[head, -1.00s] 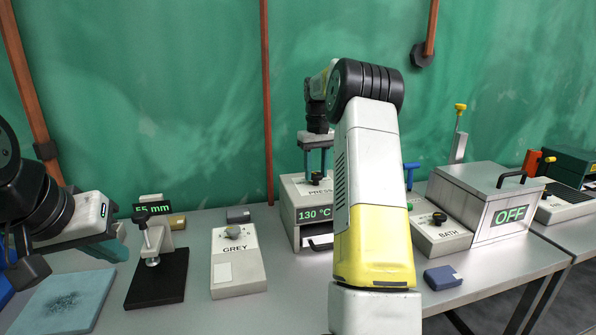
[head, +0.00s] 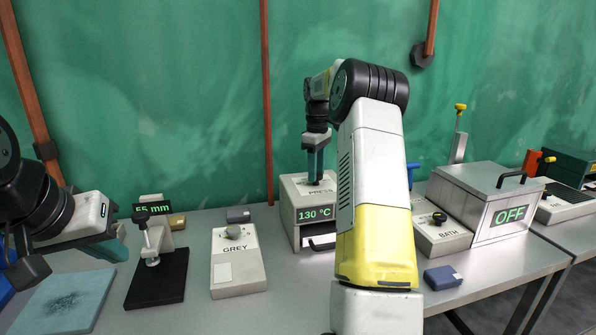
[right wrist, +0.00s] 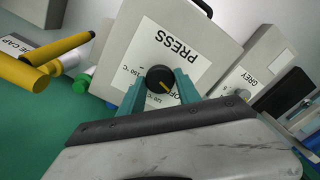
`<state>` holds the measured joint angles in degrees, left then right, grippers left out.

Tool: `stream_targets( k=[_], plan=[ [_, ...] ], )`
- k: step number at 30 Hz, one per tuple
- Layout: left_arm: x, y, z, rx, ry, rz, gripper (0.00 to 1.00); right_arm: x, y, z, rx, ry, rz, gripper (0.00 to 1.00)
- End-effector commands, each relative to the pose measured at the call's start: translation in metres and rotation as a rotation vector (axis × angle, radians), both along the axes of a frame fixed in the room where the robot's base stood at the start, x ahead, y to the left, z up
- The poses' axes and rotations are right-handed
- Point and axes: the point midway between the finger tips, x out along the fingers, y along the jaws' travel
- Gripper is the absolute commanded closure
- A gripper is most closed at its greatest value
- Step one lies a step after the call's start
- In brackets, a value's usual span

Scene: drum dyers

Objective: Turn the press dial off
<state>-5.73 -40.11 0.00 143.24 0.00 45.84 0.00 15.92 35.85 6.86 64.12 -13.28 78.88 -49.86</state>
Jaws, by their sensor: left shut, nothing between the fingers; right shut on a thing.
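The press (head: 292,204) is a pale box at the middle of the bench, its display reading 130 °C. Its dial is a black knob with a yellow pointer (right wrist: 160,79), on the face marked PRESS and OFF in the right wrist view. The pointer is towards the OFF lettering, which is partly covered. My right gripper (head: 316,181) comes down over the press top; in the right wrist view its teal fingers (right wrist: 160,88) are shut on the dial, one on each side.
A GREY box (head: 237,272) and a black-based gauge (head: 160,285) stand left of the press. The BATH unit (head: 490,205), showing OFF, stands right. A blue block (head: 443,277) lies near the front edge. My right arm hides part of the bench.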

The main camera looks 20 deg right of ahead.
Motion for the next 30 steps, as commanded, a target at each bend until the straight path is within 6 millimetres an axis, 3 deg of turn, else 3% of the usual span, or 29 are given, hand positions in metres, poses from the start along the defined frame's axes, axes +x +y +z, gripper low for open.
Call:
stream_targets(
  k=[14,15,17,18,26,30],
  plan=[
    [0.0,0.0,0.0,0.0,0.0,0.0,1.0,0.0013,-0.0003,0.0023,-0.002,-0.007,0.014,1.0],
    [0.0,0.0,0.0,0.0,0.0,0.0,1.0,0.0013,-0.0003,0.0024,-0.002,-0.007,0.014,0.55],
    [0.0,0.0,0.0,0.0,0.0,0.0,1.0,0.0012,-0.0003,0.0022,-0.001,-0.006,0.014,0.43],
    [0.0,0.0,0.0,0.0,0.0,0.0,1.0,0.001,-0.0002,0.0019,-0.002,-0.006,0.013,0.39],
    [0.0,0.0,0.0,0.0,0.0,0.0,1.0,0.0005,-0.0001,0.001,0.0,-0.003,0.013,0.39],
    [0.0,0.0,0.0,0.0,0.0,0.0,1.0,0.001,-0.0001,0.0103,-0.001,-0.003,0.013,0.39]
  ],
)
